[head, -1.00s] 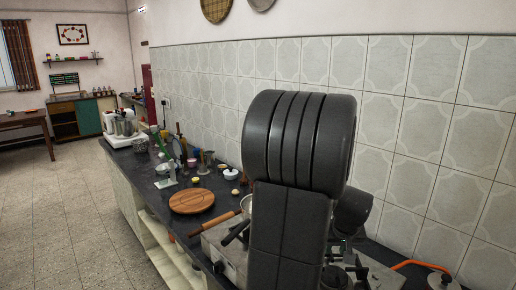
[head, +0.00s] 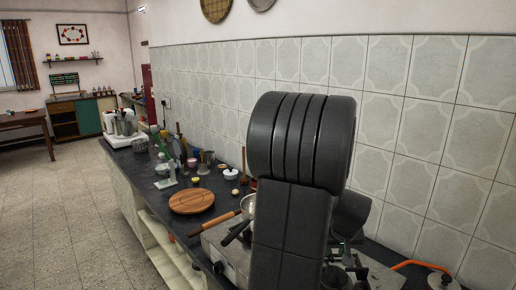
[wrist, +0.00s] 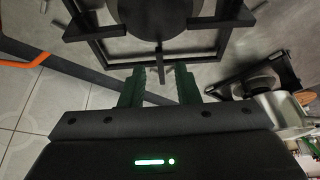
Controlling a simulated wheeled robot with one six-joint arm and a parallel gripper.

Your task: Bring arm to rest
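My arm (head: 300,140) stands large in the head view, over the stove end of the counter. It hides my gripper there. In the wrist view my gripper (wrist: 159,72) shows two dark green fingers, spread apart with nothing held between them. Beyond the fingertips is the stove's black pan support (wrist: 160,47) with a round burner. I cannot tell how far the fingertips are above the stove.
The stove (head: 222,250) and an orange hose (head: 410,264) are near my arm. A round wooden board (head: 191,201) and a rolling pin (head: 213,224) lie to the left. Several small kitchen items stand farther back. A tiled wall (head: 415,120) bounds the right; the floor at left is clear.

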